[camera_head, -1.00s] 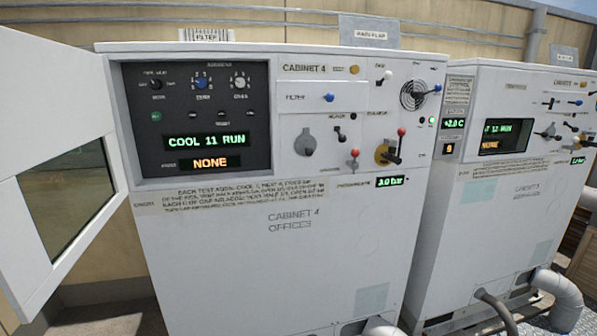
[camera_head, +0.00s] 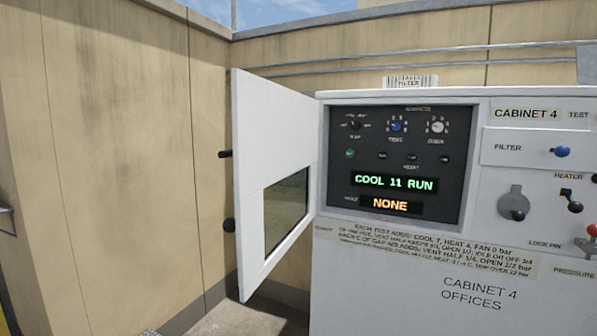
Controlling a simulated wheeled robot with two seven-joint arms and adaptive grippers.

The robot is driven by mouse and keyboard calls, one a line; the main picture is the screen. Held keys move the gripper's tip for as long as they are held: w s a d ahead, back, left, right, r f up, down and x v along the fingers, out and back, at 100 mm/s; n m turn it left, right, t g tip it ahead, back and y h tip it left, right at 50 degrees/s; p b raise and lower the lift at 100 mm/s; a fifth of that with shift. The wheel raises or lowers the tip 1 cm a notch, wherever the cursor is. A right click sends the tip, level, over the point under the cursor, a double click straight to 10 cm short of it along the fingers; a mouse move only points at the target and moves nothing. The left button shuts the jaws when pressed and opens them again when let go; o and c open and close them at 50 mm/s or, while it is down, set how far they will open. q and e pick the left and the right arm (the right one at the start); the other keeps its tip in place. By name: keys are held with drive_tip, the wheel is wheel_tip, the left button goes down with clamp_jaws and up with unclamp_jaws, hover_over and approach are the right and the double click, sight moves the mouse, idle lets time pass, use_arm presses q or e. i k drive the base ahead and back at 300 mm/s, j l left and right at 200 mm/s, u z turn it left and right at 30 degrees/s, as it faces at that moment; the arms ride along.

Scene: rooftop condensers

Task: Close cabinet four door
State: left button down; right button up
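Cabinet 4 (camera_head: 400,290) is a white unit at the right, labelled "CABINET 4 OFFICES". Its white door (camera_head: 268,130) with a dark window (camera_head: 286,208) stands open, swung out to the left from the left edge of the control recess. The recess shows a dark control panel (camera_head: 378,125) with dials, a green display (camera_head: 394,183) reading "COOL 11 RUN" and an orange display (camera_head: 390,204) reading "NONE". Neither of my grippers is in view.
A tan panelled wall (camera_head: 120,150) runs along the left and behind, meeting in a corner. Floor (camera_head: 235,318) shows below the door. Right of the recess are a blue filter knob (camera_head: 561,152) and a grey rotary handle (camera_head: 514,203). Metal pipes (camera_head: 400,57) run along the back wall.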

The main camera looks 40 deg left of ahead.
sight(275, 126)
drive_tip(key=k+j, duration=0.1)
drive_tip(key=j, duration=1.15)
drive_tip(key=k+j, duration=0.15)
drive_tip(key=j, duration=0.5)
drive_tip(key=i+j+z, duration=0.1)
drive_tip(key=i+l, duration=0.15)
drive_tip(key=l, duration=0.15)
drive_tip(key=i+l, duration=0.1)
drive_tip(key=l, duration=0.15)
